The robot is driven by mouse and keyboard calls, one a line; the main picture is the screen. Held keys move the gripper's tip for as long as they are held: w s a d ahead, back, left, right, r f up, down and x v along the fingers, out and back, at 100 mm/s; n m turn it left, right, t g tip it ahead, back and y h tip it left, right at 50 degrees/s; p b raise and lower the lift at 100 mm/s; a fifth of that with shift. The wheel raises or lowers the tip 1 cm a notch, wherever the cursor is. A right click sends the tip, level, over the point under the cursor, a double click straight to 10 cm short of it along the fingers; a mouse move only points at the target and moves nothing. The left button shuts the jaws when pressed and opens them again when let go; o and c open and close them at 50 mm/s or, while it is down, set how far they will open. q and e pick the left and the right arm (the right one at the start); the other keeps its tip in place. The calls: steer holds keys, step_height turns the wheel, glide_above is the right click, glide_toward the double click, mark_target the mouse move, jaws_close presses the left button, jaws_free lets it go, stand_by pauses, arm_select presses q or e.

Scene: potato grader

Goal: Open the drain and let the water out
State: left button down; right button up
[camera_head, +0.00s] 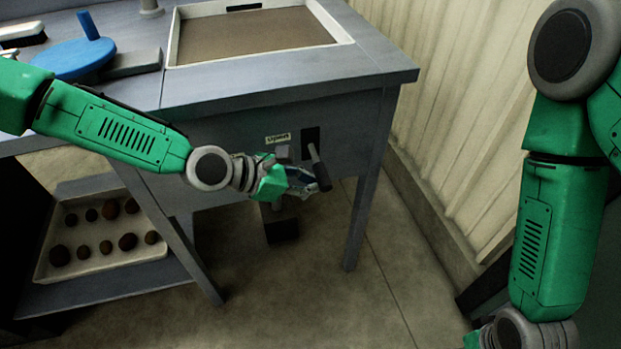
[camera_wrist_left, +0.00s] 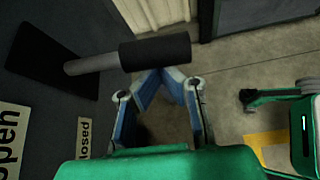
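The drain lever sticks out of a black plate (camera_head: 311,138) on the front panel of the sink bench. Its grey rod ends in a black grip (camera_head: 321,178), also seen in the left wrist view (camera_wrist_left: 155,52). My left gripper (camera_head: 304,183) is right at the grip, on its left in the head view. In the wrist view its blue-padded fingers draw together at the grip's edge; I cannot tell if they touch it. Labels read "open" (camera_wrist_left: 8,135) and "closed" (camera_wrist_left: 84,138). The basin (camera_head: 344,28) holds brown, murky water (camera_head: 255,32). My right gripper (camera_wrist_left: 248,98) is low and apart, its fingers unclear.
A white tray (camera_head: 95,270) of several potatoes sits on the lower shelf. A blue round object (camera_head: 75,58) lies on the bench top. A bench leg (camera_head: 362,220) stands right of the lever; the floor there is clear.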

arm_select(q)
steer(key=shift+s+d+r+p, duration=0.15)
steer(key=shift+r+p, duration=0.45)
steer(key=shift+r, duration=0.3)
steer(key=shift+s+r+p, duration=0.1)
steer(key=shift+r+p, duration=0.5)
steer(key=shift+r, duration=0.3)
steer(key=shift+w+r+p, duration=0.1)
steer(key=shift+r+p, duration=0.4)
steer(key=shift+r, duration=0.15)
steer(key=shift+w+r, duration=0.1)
steer(key=shift+r, duration=0.05)
arm_select(e)
step_height(320, 180, up, 4)
steer(key=shift+f, duration=0.1)
arm_select(q)
steer(key=shift+w+r, duration=0.2)
steer(key=shift+r, duration=0.1)
glide_toward(320, 174)
step_height(320, 174, down, 2)
steer(key=a, duration=0.2)
steer(key=shift+w+a, duration=0.2)
steer(key=shift+w, duration=0.05)
arm_select(e)
steer(key=shift+s+a+f, duration=0.25)
steer(key=shift+s+a, duration=0.15)
steer(key=shift+s, duration=0.05)
